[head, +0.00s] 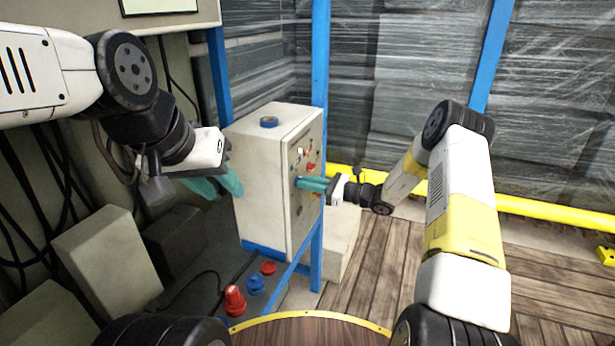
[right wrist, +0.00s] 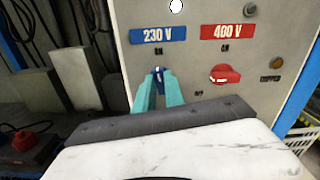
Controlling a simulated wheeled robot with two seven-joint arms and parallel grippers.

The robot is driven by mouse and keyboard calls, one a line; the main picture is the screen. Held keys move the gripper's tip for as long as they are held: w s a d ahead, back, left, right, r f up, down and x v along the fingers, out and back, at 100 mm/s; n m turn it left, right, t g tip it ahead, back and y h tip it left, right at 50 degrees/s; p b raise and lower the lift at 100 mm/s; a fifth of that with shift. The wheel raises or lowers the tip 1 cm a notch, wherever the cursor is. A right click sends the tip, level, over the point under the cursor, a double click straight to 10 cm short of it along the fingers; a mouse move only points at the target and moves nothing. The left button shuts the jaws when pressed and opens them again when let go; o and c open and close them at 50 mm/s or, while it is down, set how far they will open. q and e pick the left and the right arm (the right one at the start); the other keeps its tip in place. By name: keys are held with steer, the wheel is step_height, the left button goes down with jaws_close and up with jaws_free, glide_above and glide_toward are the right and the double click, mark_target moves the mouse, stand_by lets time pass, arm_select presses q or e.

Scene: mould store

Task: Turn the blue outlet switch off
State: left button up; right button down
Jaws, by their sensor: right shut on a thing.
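The grey cabinet (head: 270,170) has a switch panel on its right-hand face. In the right wrist view the blue switch (right wrist: 158,74) sits below the blue "230 V" plate (right wrist: 158,34), largely hidden between my fingertips. My right gripper (head: 300,183) reaches the panel with its teal fingers; in the right wrist view the fingers (right wrist: 158,80) are closed around the blue switch. The switch's exact angle is hard to tell. My left gripper (head: 228,183) hangs left of the cabinet, with overlapping teal fingers and nothing visible in them.
Right of the blue switch, a red switch (right wrist: 225,74) sits under the red "400 V" plate (right wrist: 228,32), with an orange button (right wrist: 276,61) beyond. A blue tape roll (head: 269,122) lies on the cabinet. Red and blue plugs (head: 235,300) stand below.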

steer(key=shift+s+f+n, duration=0.1)
steer(key=shift+f+n, duration=0.05)
steer(key=shift+n, duration=3.8)
steer(key=shift+s+f+n, duration=0.1)
steer(key=shift+n, duration=3.85)
steer(key=c, duration=1.4)
jaws_free()
steer(key=shift+c, duration=0.2)
steer(key=shift+d, duration=0.1)
steer(key=v, duration=0.7)
steer(key=shift+d, duration=0.25)
